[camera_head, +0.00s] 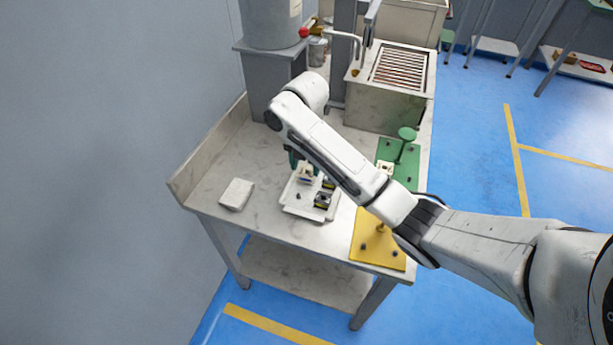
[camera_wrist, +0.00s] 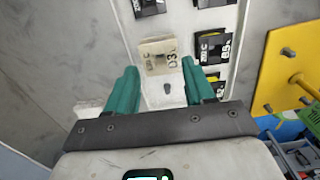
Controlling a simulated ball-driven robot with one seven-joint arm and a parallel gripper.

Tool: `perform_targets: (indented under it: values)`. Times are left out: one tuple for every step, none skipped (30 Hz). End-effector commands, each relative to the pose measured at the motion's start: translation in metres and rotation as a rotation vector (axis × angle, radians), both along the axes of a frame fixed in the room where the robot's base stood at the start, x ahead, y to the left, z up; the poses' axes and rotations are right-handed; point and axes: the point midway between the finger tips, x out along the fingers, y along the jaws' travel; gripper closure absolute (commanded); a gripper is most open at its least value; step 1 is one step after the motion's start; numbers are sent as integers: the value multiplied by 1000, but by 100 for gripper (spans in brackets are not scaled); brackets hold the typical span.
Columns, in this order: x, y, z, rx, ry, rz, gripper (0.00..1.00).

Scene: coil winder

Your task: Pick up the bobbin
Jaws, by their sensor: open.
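A cream, blocky piece marked "D3" (camera_wrist: 158,56), which I take to be the bobbin, lies on a white tray (camera_wrist: 136,20). In the head view the piece (camera_head: 304,175) is partly hidden by my arm, and the tray (camera_head: 303,214) sits on the bench. My gripper (camera_wrist: 159,67) has two teal fingers, spread apart and empty. The cream piece shows between and just beyond the fingertips; I cannot tell the height gap. In the head view a bit of the teal gripper (camera_head: 293,159) shows at the piece's left.
Several black labelled pieces (camera_wrist: 213,46) lie on the tray close to the right finger. A white block (camera_head: 237,194) stands left of the tray. A yellow plate (camera_head: 372,250) and a green fixture (camera_head: 406,150) are to the right.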

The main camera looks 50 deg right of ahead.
Motion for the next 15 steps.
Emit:
perform_targets:
  values:
    - [-1, 0, -8, 1, 4, -2, 47]
    - [-2, -1, -13, 1, 4, -2, 47]
    - [-1, -1, -18, 1, 4, -2, 47]
    - [-1, -1, -23, 0, 3, -2, 47]
    - [-2, -1, -26, 0, 3, -2, 47]
    - [-1, -1, -29, -1, 2, -2, 47]
    - [-1, -1, -31, 0, 1, -2, 47]
    - [-1, -1, -33, -2, 2, -1, 47]
    - [-1, -1, -34, -2, 2, -1, 47]
    - [-1, 0, -35, -2, 2, -1, 47]
    - [-1, -1, -35, -2, 2, -1, 47]
    - [-1, 0, -35, -2, 0, 0, 47]
    - [-1, 0, -35, -2, 0, 0, 47]
    - [-1, 0, -35, -2, 0, 0, 47]
    - [-1, 0, -35, -2, 0, 0, 47]
